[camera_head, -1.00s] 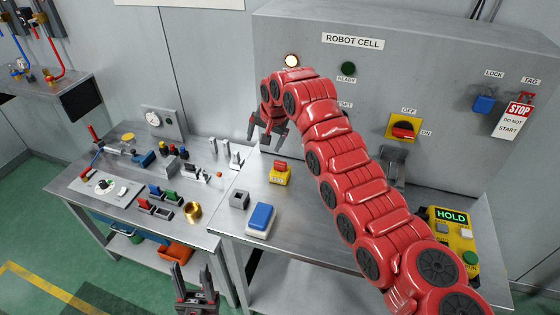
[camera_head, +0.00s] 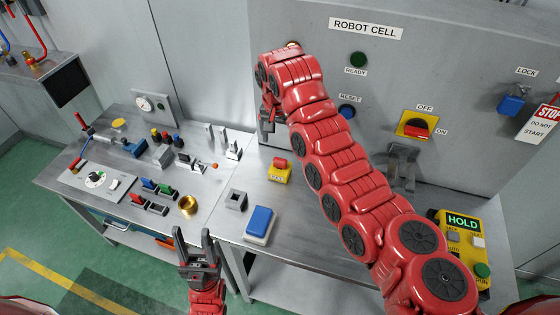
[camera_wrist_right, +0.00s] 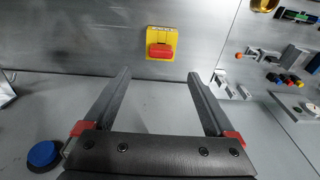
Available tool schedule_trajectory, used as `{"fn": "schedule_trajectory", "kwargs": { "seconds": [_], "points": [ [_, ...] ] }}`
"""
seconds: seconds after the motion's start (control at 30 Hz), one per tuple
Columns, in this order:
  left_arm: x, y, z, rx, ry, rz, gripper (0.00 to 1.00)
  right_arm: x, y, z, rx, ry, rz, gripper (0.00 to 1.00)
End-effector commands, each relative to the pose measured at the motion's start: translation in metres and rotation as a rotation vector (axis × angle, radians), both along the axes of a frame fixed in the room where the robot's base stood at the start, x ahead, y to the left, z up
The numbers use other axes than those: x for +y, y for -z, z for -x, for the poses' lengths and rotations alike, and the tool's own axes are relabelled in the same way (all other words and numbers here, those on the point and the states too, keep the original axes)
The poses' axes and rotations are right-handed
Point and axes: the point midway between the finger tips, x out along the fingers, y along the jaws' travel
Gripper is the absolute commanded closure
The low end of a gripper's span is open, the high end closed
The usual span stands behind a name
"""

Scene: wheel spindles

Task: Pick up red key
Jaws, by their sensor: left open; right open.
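The red key (camera_head: 280,162) is a small red block on a yellow labelled base (camera_head: 279,175), standing on the right-hand bench in front of the grey cabinet. In the right wrist view the red key (camera_wrist_right: 161,51) is beyond the fingertips, roughly centred between them, with nothing touching it. My right gripper (camera_head: 267,122) hangs above and behind the key near the cabinet, partly hidden by its own arm; in its wrist view the gripper (camera_wrist_right: 158,76) is open and empty. My left gripper (camera_head: 192,240) is open and empty at the front edge of the benches.
A blue-topped block (camera_head: 259,224) and a grey socket block (camera_head: 236,200) stand in front of the key. A brass ring (camera_head: 188,206) and several small parts lie on the left bench (camera_head: 75,205). The cabinet wall (camera_head: 290,30) with switches rises behind. Bench around the key is clear.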

Motion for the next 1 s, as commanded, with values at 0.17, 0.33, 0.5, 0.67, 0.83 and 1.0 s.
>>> {"fn": "schedule_trajectory", "kwargs": {
  "seconds": [0.17, 0.33, 0.5, 0.67, 0.83, 1.0],
  "points": [
    [0.0, 0.001, 0.0, 0.0, 0.0, 0.0, 0.5, 0.001, 0.029, -0.001, 0.002, -0.003, 0.001, 0.1],
    [0.0, -0.008, 0.0, 0.0, 0.0, 0.0, 0.5, -0.002, 0.046, -0.005, 0.002, -0.001, 0.003, 0.1],
    [0.0, -0.019, 0.0, 0.0, 0.0, 0.0, 0.5, -0.002, 0.055, -0.006, -0.001, -0.001, 0.001, 0.1],
    [0.0, -0.043, 0.0, 0.0, 0.0, 0.0, 0.5, -0.001, 0.077, -0.005, 0.007, -0.002, 0.004, 0.1],
    [0.0, -0.045, 0.0, 0.0, 0.0, 0.0, 0.5, -0.001, 0.097, -0.009, 0.002, -0.003, 0.003, 0.1],
    [0.0, -0.046, 0.0, 0.0, 0.0, 0.0, 0.5, -0.001, 0.103, -0.01, -0.003, -0.001, 0.001, 0.1]
  ]
}}
